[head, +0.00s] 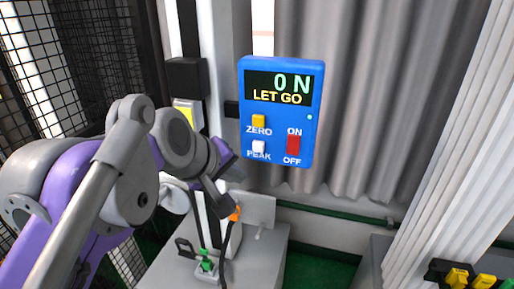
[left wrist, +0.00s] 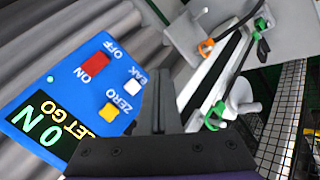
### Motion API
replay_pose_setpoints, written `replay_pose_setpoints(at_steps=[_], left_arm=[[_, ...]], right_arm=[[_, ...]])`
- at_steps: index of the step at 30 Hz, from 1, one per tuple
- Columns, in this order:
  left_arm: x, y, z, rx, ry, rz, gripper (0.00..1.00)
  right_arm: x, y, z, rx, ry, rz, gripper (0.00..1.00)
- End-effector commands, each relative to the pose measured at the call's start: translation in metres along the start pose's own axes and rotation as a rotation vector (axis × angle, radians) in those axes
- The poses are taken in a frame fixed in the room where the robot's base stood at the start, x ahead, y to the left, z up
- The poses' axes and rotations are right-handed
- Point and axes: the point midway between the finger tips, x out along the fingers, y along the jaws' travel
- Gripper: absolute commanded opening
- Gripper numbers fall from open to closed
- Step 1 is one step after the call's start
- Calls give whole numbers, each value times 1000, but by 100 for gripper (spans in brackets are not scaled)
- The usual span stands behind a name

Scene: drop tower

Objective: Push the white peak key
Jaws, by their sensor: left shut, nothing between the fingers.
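The white peak key (head: 258,147) is a small white square above the word PEAK, low on the left of the blue display box (head: 312,125). It also shows in the left wrist view (left wrist: 133,87), just left of my fingers, with the P of PEAK hidden. The screen reads 0 N and LET GO. My left gripper (head: 226,208) is shut and empty, below and left of the box in the head view. Its dark fingers (left wrist: 155,72) show in the left wrist view. I cannot tell how far they are from the key. My right gripper is not in view.
A yellow ZERO key (head: 259,121) sits above the peak key, and a red ON/OFF switch (head: 293,144) to its right. Below are a grey bench (head: 262,262) and a green clamp (head: 206,264). An orange clip (head: 235,213) is near my fingers. A grey curtain (head: 390,100) hangs behind.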

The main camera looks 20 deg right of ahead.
Motion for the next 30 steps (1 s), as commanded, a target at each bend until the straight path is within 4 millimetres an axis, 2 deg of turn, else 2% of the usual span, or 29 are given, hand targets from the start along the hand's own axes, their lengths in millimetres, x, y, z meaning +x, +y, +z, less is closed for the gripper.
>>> replay_pose_setpoints(at_steps=[15,21,30], left_arm=[[46,35,-35,1,2,0,0],[55,41,-41,1,1,0,0],[57,41,-41,1,0,0,0]], right_arm=[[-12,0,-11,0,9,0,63],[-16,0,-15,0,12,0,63],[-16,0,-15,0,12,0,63]])
